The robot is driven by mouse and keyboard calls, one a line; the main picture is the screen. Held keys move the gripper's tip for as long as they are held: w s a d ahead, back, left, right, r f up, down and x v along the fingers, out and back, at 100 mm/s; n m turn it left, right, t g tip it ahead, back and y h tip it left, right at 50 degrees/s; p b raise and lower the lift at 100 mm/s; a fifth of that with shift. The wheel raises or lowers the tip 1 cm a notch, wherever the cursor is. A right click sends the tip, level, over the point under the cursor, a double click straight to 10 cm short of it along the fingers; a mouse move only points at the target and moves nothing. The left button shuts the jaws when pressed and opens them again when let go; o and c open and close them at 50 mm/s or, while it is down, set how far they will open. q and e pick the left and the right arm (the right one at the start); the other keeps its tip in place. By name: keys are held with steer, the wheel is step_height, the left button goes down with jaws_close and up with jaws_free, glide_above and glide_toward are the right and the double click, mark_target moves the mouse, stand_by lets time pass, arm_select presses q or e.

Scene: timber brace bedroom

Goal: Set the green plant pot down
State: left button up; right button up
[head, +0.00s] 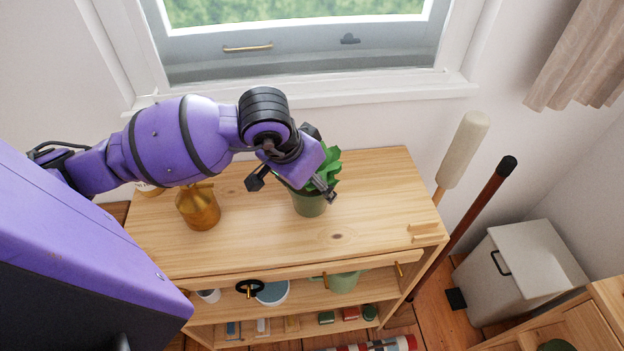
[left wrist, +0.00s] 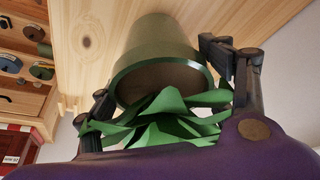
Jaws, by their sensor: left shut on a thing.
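The green plant pot (head: 310,206) with a leafy green plant (head: 329,166) is upright over the right half of the wooden shelf unit's top (head: 375,195). My left gripper (head: 292,190) reaches over it from the left and is shut on the pot, with one finger on either side. In the left wrist view the pot (left wrist: 158,58) and its leaves (left wrist: 160,120) show between the fingers. I cannot tell whether the pot's base touches the wood. The gripper hides part of the pot and plant in the head view. My right gripper is not in view.
An amber metallic vessel (head: 198,208) stands left of the pot, with a pale item partly hidden behind my arm. Lower shelves hold a blue-topped round item (head: 272,292) and a green mug (head: 344,281). Long-handled tools (head: 464,150) lean at the right. The top's right end is clear.

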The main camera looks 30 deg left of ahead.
arm_select(q)
steer(key=shift+f, duration=0.25)
steer(key=o, duration=1.9)
steer(key=shift+s, duration=0.1)
steer(key=shift+r, duration=0.5)
steer(key=v, duration=1.1)
steer(key=shift+s+r, duration=0.1)
steer(key=shift+s, duration=0.2)
